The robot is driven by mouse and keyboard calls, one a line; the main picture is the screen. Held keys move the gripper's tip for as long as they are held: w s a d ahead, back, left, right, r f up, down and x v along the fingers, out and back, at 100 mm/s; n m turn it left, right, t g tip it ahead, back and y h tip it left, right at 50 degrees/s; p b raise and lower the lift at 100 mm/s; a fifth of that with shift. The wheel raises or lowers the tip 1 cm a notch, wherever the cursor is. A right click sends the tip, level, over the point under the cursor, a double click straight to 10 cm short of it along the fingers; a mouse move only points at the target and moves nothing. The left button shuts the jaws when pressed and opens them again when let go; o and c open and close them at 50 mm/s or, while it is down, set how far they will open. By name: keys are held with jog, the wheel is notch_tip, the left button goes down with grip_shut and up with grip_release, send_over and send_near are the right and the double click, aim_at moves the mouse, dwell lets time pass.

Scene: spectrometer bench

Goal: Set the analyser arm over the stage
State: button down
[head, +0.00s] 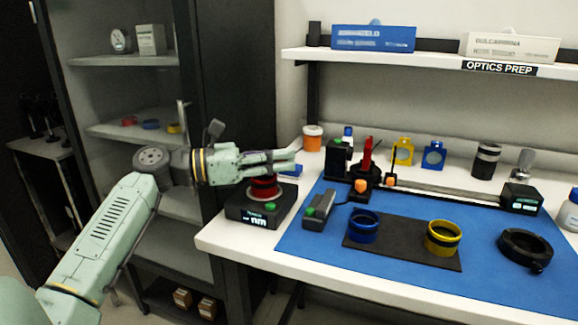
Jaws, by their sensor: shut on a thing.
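My gripper (292,161) reaches in from the left, its fingers pointing right over the bench's left end. It is shut on the red knob (264,188) of a black box with a lit "nm" display (258,212); the fingers hide the knob's top. A red upright piece (367,154) stands in a black mount at the back of the blue mat, near a black block with a green top (338,158). I cannot tell for sure which part is the analyser arm or which is the stage.
On the blue mat (300,262) are a dark plate (400,240) with blue (363,228) and yellow (442,238) rings, a black ring (525,249) and a grey device (318,211). A rail (440,190) runs behind. A shelf (400,56) hangs above.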

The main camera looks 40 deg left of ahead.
jog(key=shift+s+a+r+m+g+h, duration=0.1)
jog(key=shift+s+a+m+g+h, duration=0.15)
jog(key=shift+s+m+g+h, duration=0.4)
jog(key=shift+s+a+m+g+h, duration=0.2)
jog(key=shift+s+m+g+h, duration=0.2)
jog(key=shift+m+g+h, duration=0.25)
jog(key=c, duration=1.6)
grip_release()
jog(key=v, duration=1.2)
jog(key=shift+s+a, duration=0.1)
